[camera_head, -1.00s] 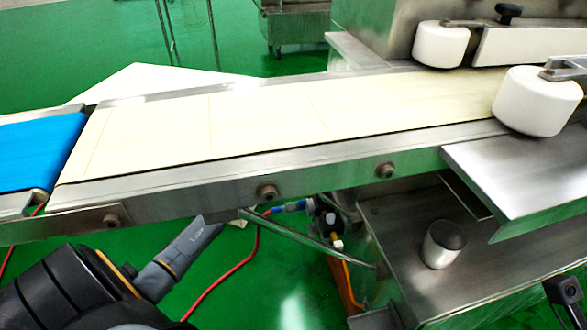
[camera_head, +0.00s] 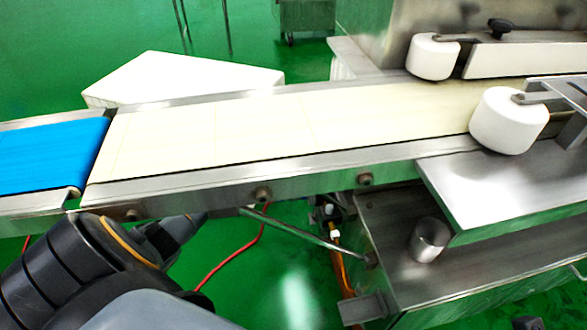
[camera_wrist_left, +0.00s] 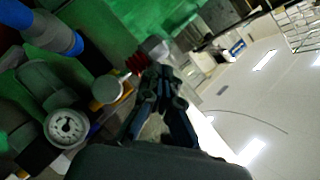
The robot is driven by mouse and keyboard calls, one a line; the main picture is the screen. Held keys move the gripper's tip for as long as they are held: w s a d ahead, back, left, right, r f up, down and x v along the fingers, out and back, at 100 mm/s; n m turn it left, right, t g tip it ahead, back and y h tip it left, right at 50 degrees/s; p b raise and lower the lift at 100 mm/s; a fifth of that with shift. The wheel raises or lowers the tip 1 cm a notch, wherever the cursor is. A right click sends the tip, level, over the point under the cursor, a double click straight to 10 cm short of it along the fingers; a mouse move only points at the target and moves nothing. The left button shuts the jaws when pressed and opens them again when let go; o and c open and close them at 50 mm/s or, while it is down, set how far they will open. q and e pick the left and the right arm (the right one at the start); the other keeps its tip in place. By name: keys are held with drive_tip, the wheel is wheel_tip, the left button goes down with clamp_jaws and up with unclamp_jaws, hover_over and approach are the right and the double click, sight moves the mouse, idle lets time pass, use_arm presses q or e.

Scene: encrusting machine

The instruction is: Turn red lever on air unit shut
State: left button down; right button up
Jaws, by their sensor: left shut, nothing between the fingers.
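The air unit with its round pressure gauge (camera_wrist_left: 66,127) fills the left of the left wrist view, tilted by the camera's angle. A small red part (camera_wrist_left: 136,63), which looks like the red lever, shows just left of my left gripper's tips. My left gripper (camera_wrist_left: 163,82) is shut and empty, close beside the red part; I cannot tell whether they touch. In the head view only a bit of the air unit (camera_head: 331,212) shows below the conveyor, and my left gripper is hidden there. My right gripper is not in view.
The conveyor (camera_head: 220,183) crosses above my left arm, close over it. A blue hose fitting (camera_wrist_left: 50,30) is at the air unit. A red hose (camera_head: 232,257) runs across the green floor. A steel shelf with a metal cup (camera_head: 429,240) stands to the right.

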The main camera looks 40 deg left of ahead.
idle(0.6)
use_arm(q)
drive_tip(key=v, duration=1.2)
